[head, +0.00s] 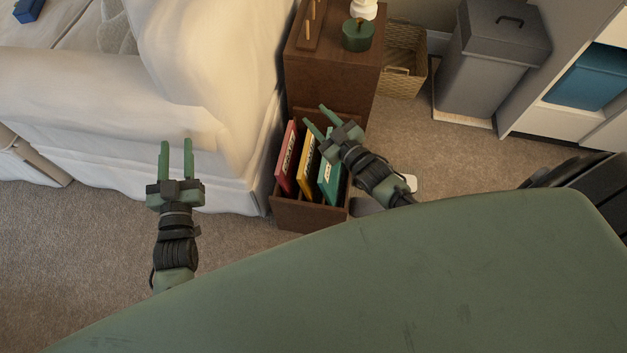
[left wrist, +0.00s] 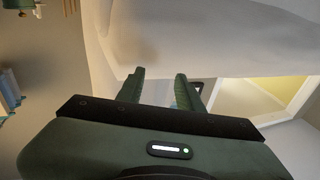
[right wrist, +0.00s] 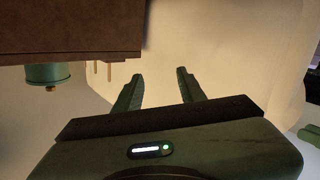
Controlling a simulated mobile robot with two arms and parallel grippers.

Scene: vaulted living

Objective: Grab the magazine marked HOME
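Three magazines stand in a dark wooden rack (head: 300,216) on the floor: a red one (head: 286,160), a yellow one (head: 307,165) and a teal-green one (head: 329,180). Their cover lettering is too small to read, so I cannot tell which says HOME. My right gripper (head: 315,114) is open and empty, above the rack's far side; its hand and wrist partly cover the teal magazine. My left gripper (head: 176,142) is open and empty, in front of the sofa, left of the rack. Neither wrist view clearly shows a magazine.
A white-covered sofa (head: 110,105) fills the left. A brown cabinet (head: 345,75) stands behind the rack with a green pot (head: 357,36) on top. A wicker basket (head: 404,60) and a grey bin (head: 490,65) are further right. Carpet is clear left of the rack.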

